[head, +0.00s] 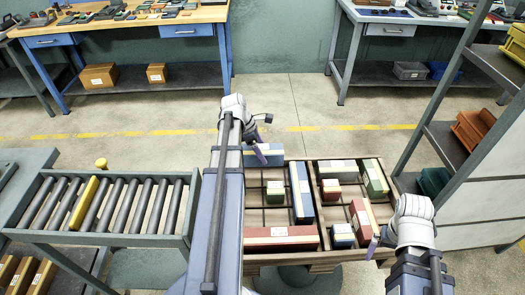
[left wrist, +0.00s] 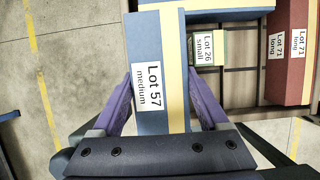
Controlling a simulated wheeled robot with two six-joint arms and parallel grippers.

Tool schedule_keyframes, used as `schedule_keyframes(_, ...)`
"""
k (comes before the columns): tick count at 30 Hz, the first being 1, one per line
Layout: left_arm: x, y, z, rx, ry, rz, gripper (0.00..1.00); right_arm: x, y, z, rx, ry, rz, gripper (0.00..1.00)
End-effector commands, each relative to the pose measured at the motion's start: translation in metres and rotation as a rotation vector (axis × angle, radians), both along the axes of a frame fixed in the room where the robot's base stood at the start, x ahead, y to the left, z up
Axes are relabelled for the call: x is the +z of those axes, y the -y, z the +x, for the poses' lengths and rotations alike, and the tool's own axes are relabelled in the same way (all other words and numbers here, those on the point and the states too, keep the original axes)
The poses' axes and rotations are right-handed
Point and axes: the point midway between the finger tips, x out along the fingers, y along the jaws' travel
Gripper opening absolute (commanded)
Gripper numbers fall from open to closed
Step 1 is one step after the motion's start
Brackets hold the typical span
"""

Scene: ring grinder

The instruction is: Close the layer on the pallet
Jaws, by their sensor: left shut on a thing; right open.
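My left gripper (head: 262,150) is shut on a blue box with a cream stripe (head: 272,158), at the far left corner of the pallet (head: 325,262). In the left wrist view this box, labelled "Lot 57 medium" (left wrist: 150,80), lies between the purple fingers. I cannot tell whether it touches the pallet. Beside it are a small green box (head: 275,191), a long blue box (head: 301,192) and a long red box (head: 281,238). The right half holds several green, red and blue boxes, among them a red one (head: 363,218). My right gripper (head: 376,244) is open at the near right corner.
A roller conveyor (head: 120,240) with a yellow bar stands left. A shelf rack (head: 455,150) with bins stands close on the right. Workbenches (head: 130,14) line the back wall. The floor behind the pallet is clear. My left arm covers the pallet's left edge.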

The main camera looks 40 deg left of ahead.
Motion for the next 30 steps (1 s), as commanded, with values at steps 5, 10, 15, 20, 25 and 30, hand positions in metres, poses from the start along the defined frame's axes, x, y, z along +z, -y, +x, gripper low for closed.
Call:
schedule_keyframes(5, -0.036, 0.0, 0.0, 0.0, 0.001, -0.001, 0.0, -0.036, 0.0, 0.0, 0.0, 0.0, 0.0, 1.0)
schedule_keyframes(10, -0.064, 0.0, 0.0, 0.0, 0.001, -0.001, 0.0, -0.064, 0.0, 0.0, 0.001, 0.0, 0.0, 1.0)
schedule_keyframes(15, -0.087, 0.0, 0.0, 0.0, 0.001, -0.001, 0.0, -0.087, 0.0, 0.0, 0.001, 0.0, 0.0, 1.0)
schedule_keyframes(20, -0.096, 0.0, 0.0, 0.0, 0.001, -0.001, 0.0, -0.096, 0.0, 0.0, 0.001, 0.0, 0.0, 1.0)
schedule_keyframes(25, -0.095, 0.0, 0.0, 0.0, 0.001, -0.001, 0.0, -0.095, 0.0, 0.0, 0.001, 0.0, 0.0, 1.0)
schedule_keyframes(30, -0.095, 0.0, 0.0, 0.0, 0.001, -0.001, 0.0, -0.095, 0.0, 0.0, 0.001, 0.0, 0.0, 1.0)
